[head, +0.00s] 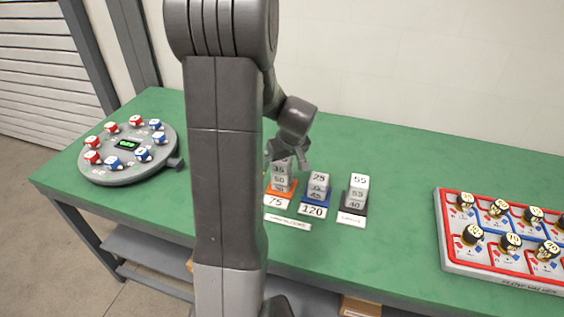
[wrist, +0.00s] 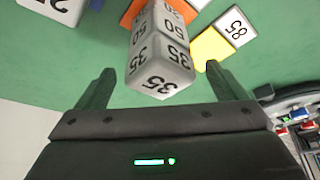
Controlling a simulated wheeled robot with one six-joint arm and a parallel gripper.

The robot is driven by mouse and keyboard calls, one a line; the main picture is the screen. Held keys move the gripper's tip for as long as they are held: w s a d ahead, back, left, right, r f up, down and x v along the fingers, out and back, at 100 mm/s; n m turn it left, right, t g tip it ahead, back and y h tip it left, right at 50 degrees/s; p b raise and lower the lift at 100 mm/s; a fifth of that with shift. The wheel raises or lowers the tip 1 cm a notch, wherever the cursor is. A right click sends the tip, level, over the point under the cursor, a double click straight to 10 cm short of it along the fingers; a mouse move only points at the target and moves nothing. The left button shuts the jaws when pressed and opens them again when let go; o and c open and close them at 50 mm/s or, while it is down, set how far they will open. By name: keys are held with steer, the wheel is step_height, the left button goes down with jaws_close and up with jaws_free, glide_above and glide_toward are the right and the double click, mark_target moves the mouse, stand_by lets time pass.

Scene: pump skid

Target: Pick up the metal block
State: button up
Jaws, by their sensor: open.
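Grey metal-looking blocks with printed numbers stand in stacks on the green table. The stack nearest my gripper has a block marked 35 (wrist: 160,72) on top, which also shows in the head view (head: 279,170). Below it are a block marked 50 (head: 280,181) and a lower block, on an orange pad (head: 280,193) labelled 75. My gripper (head: 288,155) is open and empty, just above this stack. In the wrist view the top block appears between the two fingers, with green table visible on both sides. I cannot tell whether the fingertips are level with it.
A stack topped 25 (head: 319,178) stands on a blue pad, and one topped 55 (head: 359,182) on a black pad. A yellow pad (wrist: 212,48) labelled 85 is close by. A round dial station (head: 128,176) is left; a red-and-blue tray (head: 443,230) is right.

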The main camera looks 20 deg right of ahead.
steer(key=shift+f, duration=0.1)
steer(key=c, duration=1.3)
